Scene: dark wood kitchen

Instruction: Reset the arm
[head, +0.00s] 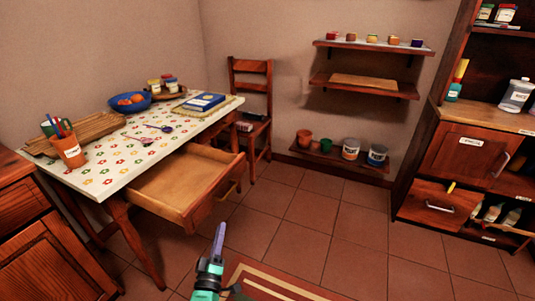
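My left gripper (218,242) shows at the bottom centre of the head view, on a teal and black wrist. It points up and away, over the tiled floor in front of the table's drawer. I see it nearly edge-on as one narrow grey-purple shape, so the gap between its fingers is hidden. I cannot tell whether it holds anything. My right gripper is out of view.
The table (97,177) stands left with its drawer (178,187) pulled out and apparently empty. A chair (250,85) stands behind it. Wall shelves (368,88) and a cabinet (460,148) are at right. Tiled floor (340,225) lies clear between them.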

